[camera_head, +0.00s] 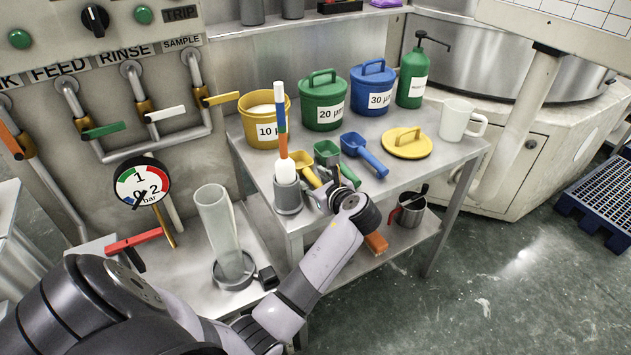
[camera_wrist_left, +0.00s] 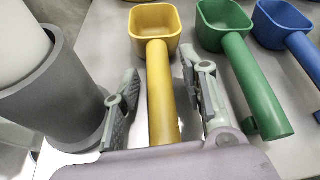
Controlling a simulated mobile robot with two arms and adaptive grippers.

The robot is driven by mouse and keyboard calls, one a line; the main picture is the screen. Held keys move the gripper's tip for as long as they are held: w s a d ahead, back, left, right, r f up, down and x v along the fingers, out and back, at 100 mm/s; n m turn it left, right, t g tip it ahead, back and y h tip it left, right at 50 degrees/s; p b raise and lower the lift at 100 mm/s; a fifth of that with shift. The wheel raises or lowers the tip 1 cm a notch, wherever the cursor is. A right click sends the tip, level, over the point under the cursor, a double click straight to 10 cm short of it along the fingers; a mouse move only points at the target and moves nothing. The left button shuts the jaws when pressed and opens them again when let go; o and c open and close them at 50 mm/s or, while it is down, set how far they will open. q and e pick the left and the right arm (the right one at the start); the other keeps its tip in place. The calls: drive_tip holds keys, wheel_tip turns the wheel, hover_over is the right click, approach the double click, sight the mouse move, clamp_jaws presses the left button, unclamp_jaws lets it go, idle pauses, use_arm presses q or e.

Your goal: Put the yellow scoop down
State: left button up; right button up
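The yellow scoop (camera_head: 304,168) lies on the bench top near its front edge, between a grey cylinder holder (camera_head: 288,197) and the green scoop (camera_head: 328,154). In the left wrist view the yellow scoop (camera_wrist_left: 155,28) points its bowl away from me, and its handle runs back between my fingers. My left gripper (camera_wrist_left: 160,78) is open, with one finger on each side of the handle and a visible gap on both sides. In the head view my left gripper (camera_head: 326,186) hides most of the handle. My right gripper is not in view.
A blue scoop (camera_head: 364,152) lies right of the green one. Behind stand a yellow tub (camera_head: 258,130), a green tub (camera_head: 323,105) and a blue tub (camera_head: 373,92). A yellow lid (camera_head: 406,144) and white mug (camera_head: 458,122) are at right. A metal jug (camera_head: 409,211) stands on the lower shelf.

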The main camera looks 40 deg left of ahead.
use_arm(q)
drive_tip(key=shift+r, duration=0.15)
drive_tip(key=v, duration=1.2)
drive_tip(key=shift+p, duration=0.4)
